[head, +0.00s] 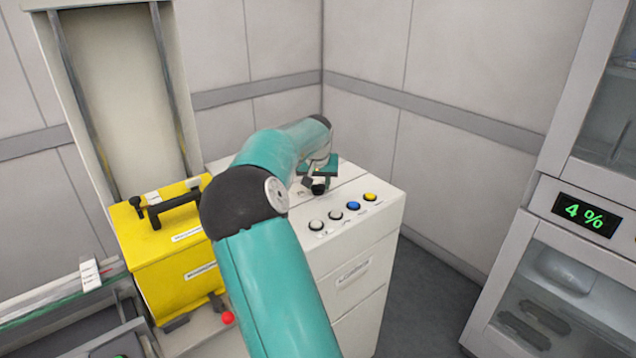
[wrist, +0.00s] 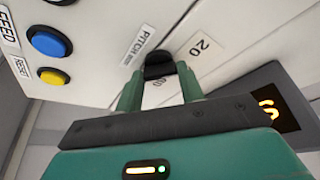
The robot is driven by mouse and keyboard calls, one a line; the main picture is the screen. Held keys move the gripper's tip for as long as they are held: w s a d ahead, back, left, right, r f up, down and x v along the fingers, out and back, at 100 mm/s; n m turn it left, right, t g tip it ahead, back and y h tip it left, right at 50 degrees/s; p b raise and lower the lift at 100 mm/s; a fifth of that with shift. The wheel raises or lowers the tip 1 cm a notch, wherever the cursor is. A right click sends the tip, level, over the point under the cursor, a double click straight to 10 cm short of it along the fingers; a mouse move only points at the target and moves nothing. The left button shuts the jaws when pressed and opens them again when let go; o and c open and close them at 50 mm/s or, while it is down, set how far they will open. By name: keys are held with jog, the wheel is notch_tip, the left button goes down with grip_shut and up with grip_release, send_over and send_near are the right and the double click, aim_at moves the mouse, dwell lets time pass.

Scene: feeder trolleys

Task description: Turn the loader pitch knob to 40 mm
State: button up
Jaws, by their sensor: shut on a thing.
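The pitch knob (wrist: 158,62) is black and sits on the white loader panel (wrist: 105,60), beside a "PITCH mm" label (wrist: 138,45). My gripper (wrist: 158,80) has its two green fingers shut on the knob, one on each side. A "20" mark (wrist: 199,47) shows to the right of the knob in the wrist view. Another number mark (wrist: 160,82) is partly covered between the fingers. I cannot tell the knob's exact setting. In the head view my gripper (head: 318,182) is at the top of the white loader cabinet (head: 362,235), and my arm partly hides it.
Several buttons line the cabinet top, including a blue one (head: 353,205) and a yellow one (head: 370,197). A yellow box (head: 170,250) with a black handle stands to the left.

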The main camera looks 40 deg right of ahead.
jog(key=m, duration=0.2)
jog(key=m+g+h, duration=0.1)
jog(key=m, duration=0.1)
jog(key=shift+w+a, duration=0.1)
jog(key=shift+w, duration=0.1)
jog(key=m+g, duration=0.2)
jog(key=m, duration=0.3)
jog(key=shift+w, duration=0.15)
dwell(0.4)
jog(key=o, duration=1)
jog(key=shift+r, duration=0.1)
jog(key=v, duration=1.3)
jog(key=shift+a+r, duration=0.2)
jog(key=shift+r, duration=0.05)
